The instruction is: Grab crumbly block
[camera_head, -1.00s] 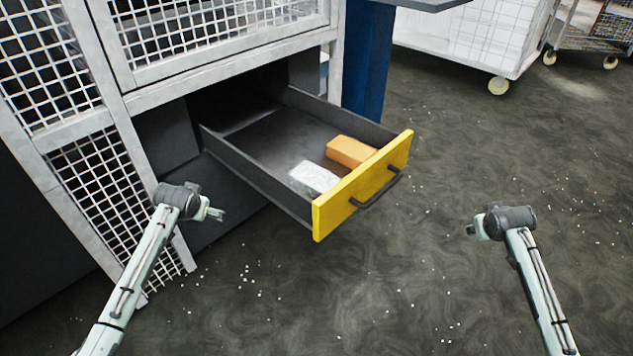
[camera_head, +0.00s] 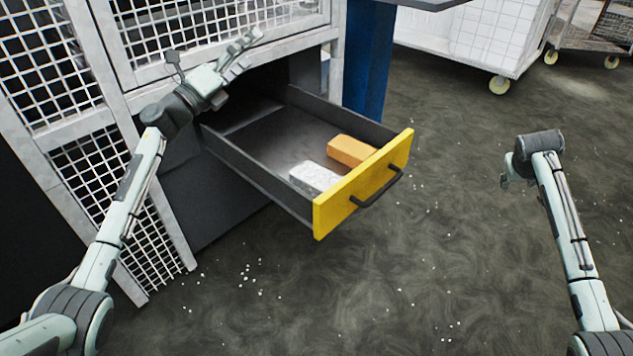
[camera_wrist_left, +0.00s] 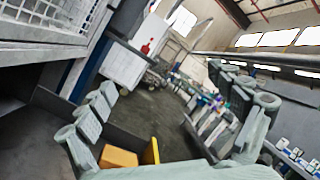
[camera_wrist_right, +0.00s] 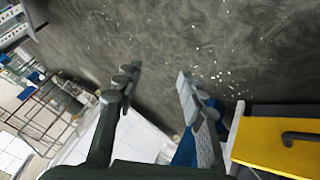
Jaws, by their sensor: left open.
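A pale, speckled block (camera_head: 314,178), the crumbly-looking one, lies in the open drawer (camera_head: 258,172) close behind its yellow front (camera_head: 340,205). An orange block (camera_head: 352,151) lies beside it, to the right; it also shows in the left wrist view (camera_wrist_left: 118,158). My left gripper (camera_head: 246,48) is open and empty, raised above the drawer's rear left, in front of the cabinet mesh and apart from both blocks. Its spread fingers show in the left wrist view (camera_wrist_left: 165,95). My right gripper (camera_head: 506,178) is right of the drawer over the floor, open and empty in the right wrist view (camera_wrist_right: 157,78).
The mesh-fronted cabinet (camera_head: 220,22) rises above and left of the drawer. A blue post (camera_head: 368,75) stands behind the drawer's right side. A white cart (camera_head: 470,40) stands at the back right. White crumbs (camera_head: 243,275) lie on the floor, which is otherwise open.

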